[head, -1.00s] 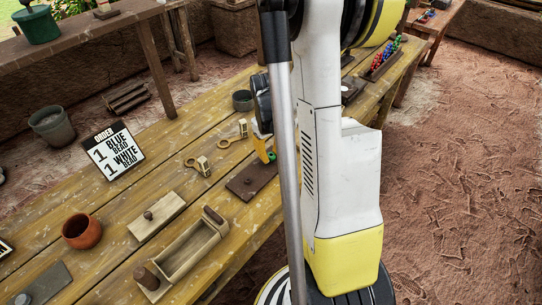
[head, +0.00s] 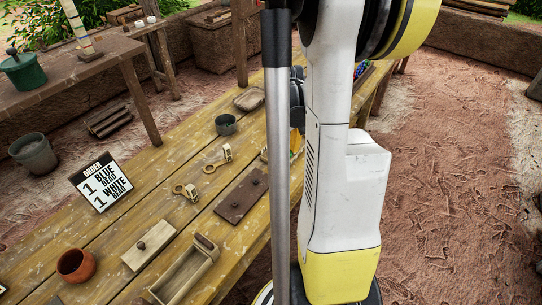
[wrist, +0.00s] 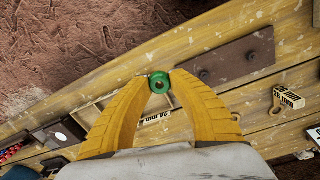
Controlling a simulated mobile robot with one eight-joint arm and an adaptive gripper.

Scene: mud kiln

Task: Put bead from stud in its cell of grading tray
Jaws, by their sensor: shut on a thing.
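My gripper (wrist: 159,83) has its two yellow fingers shut on a small green bead (wrist: 159,82), whose hole faces the camera in the wrist view. In the head view, my gripper (head: 296,142) is mostly hidden behind my own column and arm, and I cannot make out the bead there. A dark brown board with studs (wrist: 230,60) lies to the upper right in the wrist view, apart from the bead; it also shows in the head view (head: 242,196). A light wooden frame (wrist: 95,104), probably the grading tray, lies beyond the fingers, which hide much of it.
Wooden gauges with rings (head: 188,191) lie on the table, near a small dark cup (head: 225,125). An order card (head: 100,182), a clay pot (head: 76,264), a light lidded board (head: 148,244) and an open wooden box (head: 185,272) also stand there. A dark box (wrist: 60,133) lies left in the wrist view.

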